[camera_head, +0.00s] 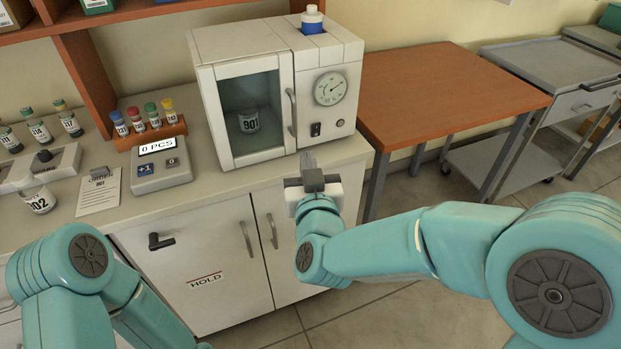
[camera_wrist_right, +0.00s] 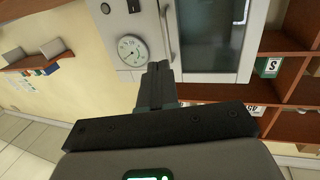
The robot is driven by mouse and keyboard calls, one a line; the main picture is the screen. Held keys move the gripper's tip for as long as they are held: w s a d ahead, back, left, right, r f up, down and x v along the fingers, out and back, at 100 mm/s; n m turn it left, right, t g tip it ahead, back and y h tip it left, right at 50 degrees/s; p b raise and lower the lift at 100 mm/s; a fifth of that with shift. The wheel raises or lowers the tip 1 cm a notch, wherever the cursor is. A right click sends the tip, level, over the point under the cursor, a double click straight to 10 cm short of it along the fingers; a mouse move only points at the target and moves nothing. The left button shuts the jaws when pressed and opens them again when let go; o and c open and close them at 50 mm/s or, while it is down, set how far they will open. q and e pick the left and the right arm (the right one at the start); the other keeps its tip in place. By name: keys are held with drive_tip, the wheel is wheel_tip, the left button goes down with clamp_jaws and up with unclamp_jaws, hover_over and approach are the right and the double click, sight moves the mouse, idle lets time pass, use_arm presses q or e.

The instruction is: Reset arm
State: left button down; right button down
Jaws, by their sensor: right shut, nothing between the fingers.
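My right gripper (camera_head: 309,165) is shut and empty in front of the incubator's lower front, at the counter's front edge. In the right wrist view its closed fingers (camera_wrist_right: 158,80) point toward the incubator (camera_wrist_right: 205,40) front, beside the door handle and dial. The white incubator (camera_head: 222,75) stands on the counter with its glass door closed and a vessel labelled 901 (camera_head: 249,121) inside. A blue and white bottle (camera_head: 312,20) stands on top of it. My left arm (camera_head: 75,270) comes in at the lower left; its gripper is out of sight.
The counter (camera_head: 205,190) carries a counter box reading 0 PCS (camera_head: 160,165), colored-cap vials (camera_head: 152,115), an order card (camera_head: 99,192) and a vessel labelled 002 (camera_head: 39,200). Cabinet doors below carry a HOLD label (camera_head: 206,280). A wooden table (camera_head: 440,90) and metal cart (camera_head: 555,70) stand right.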

drive_tip(key=d+f+m+g+h+p, duration=0.1)
drive_tip(key=d+f+g+h+p, duration=0.2)
drive_tip(key=d+f, duration=0.65)
drive_tip(key=s+d+f+g+p, duration=0.1)
drive_tip(key=s+d+f+g, duration=0.15)
drive_tip(key=f, duration=0.35)
drive_tip(key=s+d+f+g+p, duration=0.1)
drive_tip(key=s+d+f+g, duration=0.15)
drive_tip(key=f, duration=0.45)
drive_tip(key=s+a+f+g+y, duration=0.2)
drive_tip(key=s+f+g, duration=0.1)
drive_tip(key=s, duration=0.4)
drive_tip(key=s+a+f+m+g+y, duration=0.1)
drive_tip(key=s+f+g+y, duration=0.1)
drive_tip(key=s, duration=0.5)
drive_tip(key=s+a+f+g+y+p, duration=0.1)
drive_tip(key=s+a+f+g+y, duration=0.1)
drive_tip(key=s+f+g, duration=0.2)
drive_tip(key=s+f, duration=0.2)
drive_tip(key=s, duration=0.2)
drive_tip(key=shift+a+m, duration=0.3)
drive_tip(key=shift+a, duration=0.05)
